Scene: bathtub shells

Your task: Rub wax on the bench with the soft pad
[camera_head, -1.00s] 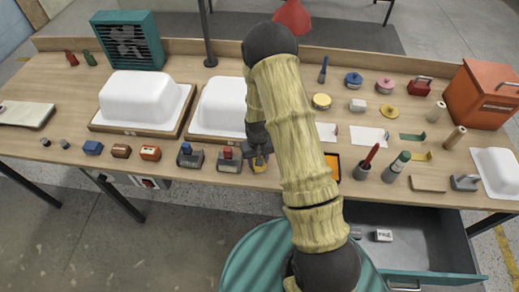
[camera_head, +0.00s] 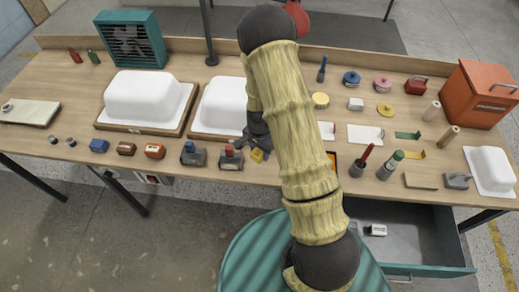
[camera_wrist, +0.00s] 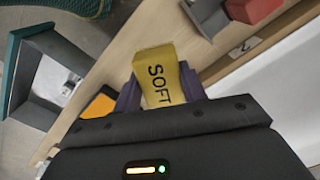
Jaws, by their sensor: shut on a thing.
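The soft pad (camera_wrist: 162,82) is a yellow block marked "SOFT". My gripper (camera_wrist: 155,95) is shut on it, with one finger on each side in the wrist view. In the head view the pad (camera_head: 257,155) shows small and yellow below my gripper (camera_head: 252,142), over the front part of the bench (camera_head: 225,172). Whether the pad touches the bench top cannot be told. No wax can be made out for certain; several tins stand at the back right, among them a blue one (camera_head: 351,78) and a pink one (camera_head: 382,84).
White tub shells (camera_head: 148,98) on wooden boards stand left of my arm. A block tool with a red top (camera_head: 231,157) is close left of my gripper. An open drawer (camera_head: 410,240) juts out at the front right. An orange box (camera_head: 480,95) stands at the right.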

